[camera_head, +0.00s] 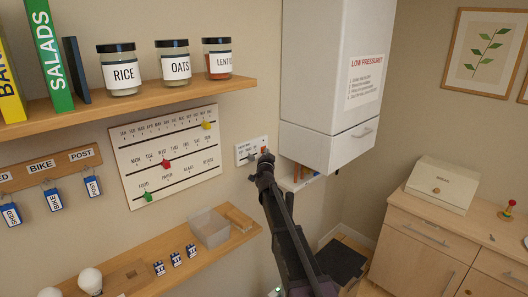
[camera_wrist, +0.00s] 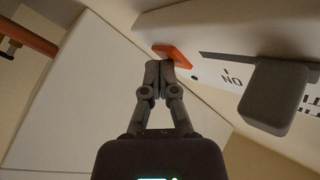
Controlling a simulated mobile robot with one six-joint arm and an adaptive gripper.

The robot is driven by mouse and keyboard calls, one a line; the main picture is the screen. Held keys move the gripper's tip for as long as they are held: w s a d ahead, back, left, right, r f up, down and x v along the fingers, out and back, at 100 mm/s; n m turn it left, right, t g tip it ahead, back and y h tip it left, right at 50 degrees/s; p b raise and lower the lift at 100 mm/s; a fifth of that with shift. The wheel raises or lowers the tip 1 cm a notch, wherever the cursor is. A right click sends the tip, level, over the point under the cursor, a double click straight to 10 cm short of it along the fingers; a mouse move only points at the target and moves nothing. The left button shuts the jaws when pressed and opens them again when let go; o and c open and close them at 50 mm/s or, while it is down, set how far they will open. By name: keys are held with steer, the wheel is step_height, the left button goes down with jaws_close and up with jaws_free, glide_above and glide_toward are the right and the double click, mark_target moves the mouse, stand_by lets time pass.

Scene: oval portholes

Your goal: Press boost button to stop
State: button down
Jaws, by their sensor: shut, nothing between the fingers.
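A small white control panel (camera_head: 243,153) is on the wall, left of the boiler. In the wrist view its face (camera_wrist: 222,72) shows an orange button (camera_wrist: 173,54), a slot and a grey slider knob (camera_wrist: 272,95) near the letters ON, upside down. I see no readable "boost" label, but the orange button is the only button in sight. My gripper (camera_head: 266,156) is at the panel's right end, fingertips together and empty. In the wrist view the fingertips (camera_wrist: 158,66) are right beside the orange button; I cannot tell whether they touch it.
The white boiler (camera_head: 335,85) with a "LOW PRESSURE?" notice stands close to the right of my gripper. A calendar board (camera_head: 165,155) is on the left, and a lower shelf (camera_head: 150,270) holds a clear bin (camera_head: 209,227).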

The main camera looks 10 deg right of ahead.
stand_by(0.4)
steer(key=shift+s+d, duration=0.5)
steer(key=shift+s, duration=0.15)
steer(key=shift+s+d, duration=0.1)
steer(key=shift+s+d, duration=0.7)
steer(key=shift+s, duration=0.25)
steer(key=shift+s+d, duration=0.65)
steer(key=shift+s, duration=0.3)
steer(key=s+a+f+n+g+y, duration=0.3)
steer(key=s+a+f+n+g, duration=0.15)
steer(key=s+f, duration=0.35)
steer(key=s+a+f+n+g+y, duration=0.35)
steer(key=s+f+g, duration=0.2)
steer(key=s, duration=0.35)
steer(key=s+d+f+g+h, duration=0.1)
steer(key=s+d+f+g, duration=0.2)
steer(key=s, duration=1)
steer(key=s+d+f+n+g+h, duration=0.1)
steer(key=s+d+f+g, duration=0.3)
steer(key=s, duration=0.9)
steer(key=shift+s+f+g+h, duration=0.35)
steer(key=shift+g+h, duration=0.4)
steer(key=shift+g, duration=0.45)
